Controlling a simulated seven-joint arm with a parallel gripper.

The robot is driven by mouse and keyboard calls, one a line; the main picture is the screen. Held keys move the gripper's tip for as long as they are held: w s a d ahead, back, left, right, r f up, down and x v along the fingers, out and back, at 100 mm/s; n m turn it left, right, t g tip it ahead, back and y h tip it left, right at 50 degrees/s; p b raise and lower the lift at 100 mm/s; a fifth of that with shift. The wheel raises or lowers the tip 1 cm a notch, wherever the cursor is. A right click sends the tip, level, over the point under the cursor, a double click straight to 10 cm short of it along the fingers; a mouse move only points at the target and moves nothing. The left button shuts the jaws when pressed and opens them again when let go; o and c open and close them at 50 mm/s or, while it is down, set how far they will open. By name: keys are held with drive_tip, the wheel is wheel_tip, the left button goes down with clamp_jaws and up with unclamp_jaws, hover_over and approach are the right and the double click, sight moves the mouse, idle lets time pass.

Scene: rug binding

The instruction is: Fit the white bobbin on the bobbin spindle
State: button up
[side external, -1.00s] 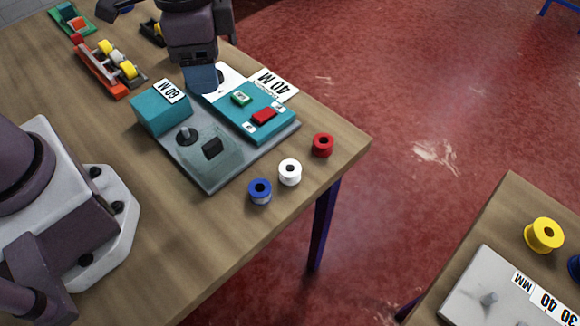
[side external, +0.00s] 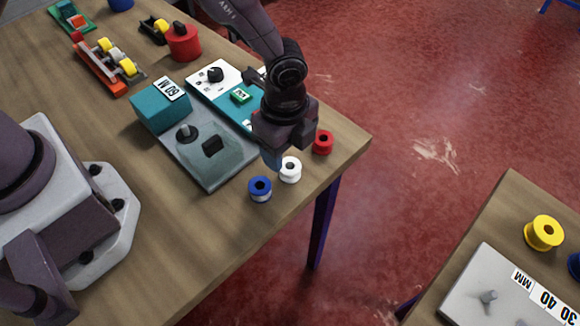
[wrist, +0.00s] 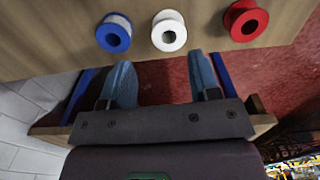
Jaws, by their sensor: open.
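The white bobbin (side external: 290,177) stands upright on the wooden table near its front edge, between a blue and a red bobbin. It also shows in the wrist view (wrist: 168,19), top centre. My gripper (side external: 272,162) is above and just beside the white bobbin in the side view. In the wrist view its two blue fingers (wrist: 161,62) are apart with nothing between them, and the white bobbin lies beyond their tips. A short upright peg on a dark round base, seemingly the bobbin spindle (side external: 186,132), stands bare on the grey machine plate (side external: 212,180).
The blue bobbin (side external: 260,193) and red bobbin (side external: 323,148) flank the white one closely. A teal block (side external: 160,113) rises beside the peg. A red canister (side external: 183,45) and an orange bobbin rack (side external: 98,68) stand farther back.

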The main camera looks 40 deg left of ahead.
sight(288, 169)
drive_tip(key=shift+w+f, duration=0.15)
drive_tip(key=shift+f, duration=1.6)
drive_tip(key=shift+w+f, duration=0.1)
drive_tip(key=shift+f, duration=1.6)
drive_tip(key=c, duration=0.8)
